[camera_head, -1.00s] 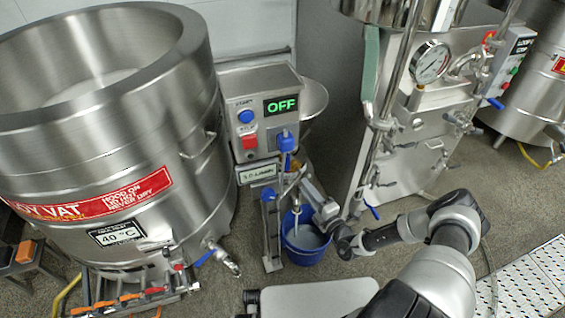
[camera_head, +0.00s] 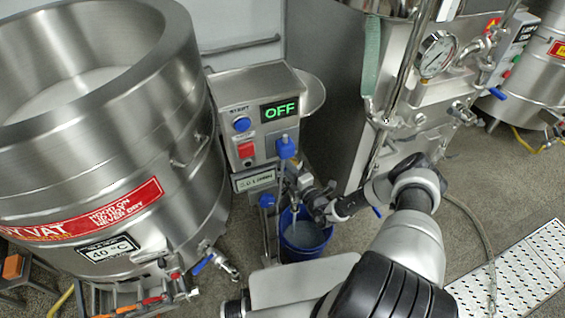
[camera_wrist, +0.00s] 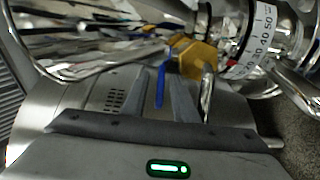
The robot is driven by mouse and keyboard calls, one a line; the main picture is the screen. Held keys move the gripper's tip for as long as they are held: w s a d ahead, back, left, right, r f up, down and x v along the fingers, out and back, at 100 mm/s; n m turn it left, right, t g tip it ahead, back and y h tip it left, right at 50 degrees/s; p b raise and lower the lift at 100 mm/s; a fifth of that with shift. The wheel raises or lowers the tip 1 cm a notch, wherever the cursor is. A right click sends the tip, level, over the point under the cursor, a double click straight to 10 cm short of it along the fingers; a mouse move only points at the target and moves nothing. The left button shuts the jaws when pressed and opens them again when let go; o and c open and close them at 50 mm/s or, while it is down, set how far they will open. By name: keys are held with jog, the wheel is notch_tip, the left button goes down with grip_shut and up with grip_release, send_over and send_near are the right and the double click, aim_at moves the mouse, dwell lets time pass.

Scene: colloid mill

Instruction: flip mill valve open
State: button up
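The mill valve has a thin blue lever (camera_wrist: 161,86) and a brass-yellow body (camera_wrist: 197,58) in the wrist view. My gripper (camera_wrist: 160,84) is open there, with a finger on each side of the lever. I cannot tell whether either finger touches it. In the head view my gripper (camera_head: 303,188) is low beside the mill's metal post, above the blue bucket. The mill's control box (camera_head: 256,112) shows a green OFF display. The valve lever is hard to make out in the head view behind my gripper.
A large steel vat (camera_head: 110,150) stands at left, with a blue-handled outlet (camera_head: 203,262) low on its side. A blue bucket (camera_head: 303,240) of pale liquid stands under the mill. A steel machine with a pressure gauge (camera_head: 437,54) stands at right.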

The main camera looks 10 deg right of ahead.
grip_shut()
dwell(1.4)
